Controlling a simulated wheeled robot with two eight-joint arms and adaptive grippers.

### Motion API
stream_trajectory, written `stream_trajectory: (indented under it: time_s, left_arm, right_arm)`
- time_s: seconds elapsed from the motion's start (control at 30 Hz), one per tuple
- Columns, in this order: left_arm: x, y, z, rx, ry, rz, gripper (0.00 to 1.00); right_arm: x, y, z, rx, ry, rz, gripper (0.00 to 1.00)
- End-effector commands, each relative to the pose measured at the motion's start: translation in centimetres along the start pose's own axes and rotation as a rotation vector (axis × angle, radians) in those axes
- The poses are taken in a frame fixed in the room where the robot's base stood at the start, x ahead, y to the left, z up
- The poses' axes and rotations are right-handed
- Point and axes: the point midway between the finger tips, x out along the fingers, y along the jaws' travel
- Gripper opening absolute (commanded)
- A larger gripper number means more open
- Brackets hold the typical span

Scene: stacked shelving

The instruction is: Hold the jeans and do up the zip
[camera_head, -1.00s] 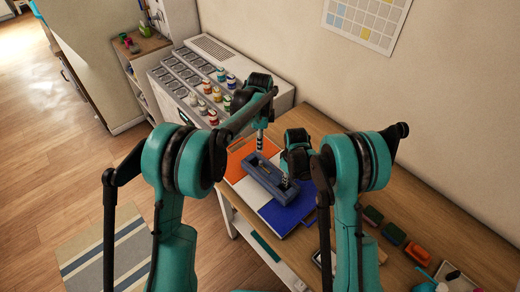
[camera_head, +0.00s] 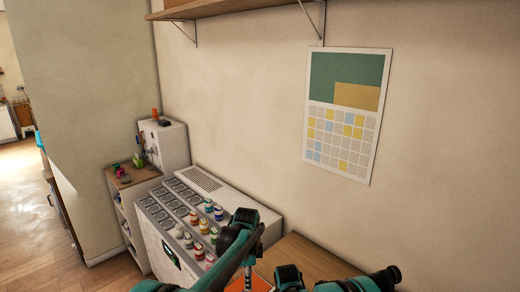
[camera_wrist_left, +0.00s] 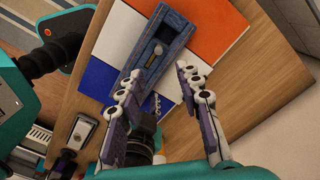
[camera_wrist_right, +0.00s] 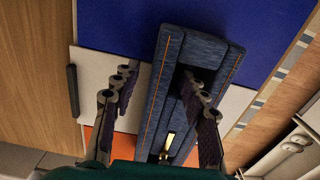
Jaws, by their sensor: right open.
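The jeans (camera_wrist_right: 172,75) are a dark blue denim block with orange stitching and a long slot. They lie on an orange, white and blue mat (camera_wrist_right: 215,22). In the right wrist view a gold zip pull (camera_wrist_right: 168,143) shows at the slot's lower end. My right gripper (camera_wrist_right: 163,95) is open, one finger over the slot and the other beside the jeans; contact is unclear. My left gripper (camera_wrist_left: 162,90) is open and empty, with the jeans (camera_wrist_left: 181,22) beyond its tips. In the head view my left gripper (camera_head: 248,280) is at the bottom edge; the jeans are out of frame.
A wooden table (camera_head: 305,258) stands against the wall under a calendar (camera_head: 342,115). A grey rack (camera_head: 185,215) with several small jars stands left of it. A shelf (camera_head: 220,8) hangs above.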

Motion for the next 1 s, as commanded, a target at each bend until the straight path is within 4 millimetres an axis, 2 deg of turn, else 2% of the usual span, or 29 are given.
stream_trajectory:
  time_s: [0.17,0.4,0.53,0.7,0.87,1.0]
  left_arm:
    - [0.0,0.0,0.0,0.0,0.0,0.0,0.35]
    - [0.0,0.0,0.0,0.0,0.0,0.0,0.35]
    - [0.0,0.0,0.0,0.0,0.0,0.0,0.35]
    - [-0.2,0.2,0.2,-0.012,0.001,-0.005,0.35]
    - [-1.5,2.0,1.9,-0.134,0.016,-0.051,0.35]
    - [-3.0,5.4,4.5,-0.342,0.052,-0.13,0.35]
  right_arm:
    - [-2.9,0.0,0.1,0.0,0.0,0.0,0.44]
    - [-8.2,0.0,0.0,0.0,0.0,0.0,0.44]
    - [-10.2,0.0,0.0,0.0,0.0,0.0,0.44]
    - [-11.6,0.0,0.2,0.006,0.004,0.003,0.44]
    - [-13.0,-0.3,2.0,0.073,0.044,0.031,0.44]
    - [-14.7,-1.1,5.1,0.185,0.116,0.078,0.44]
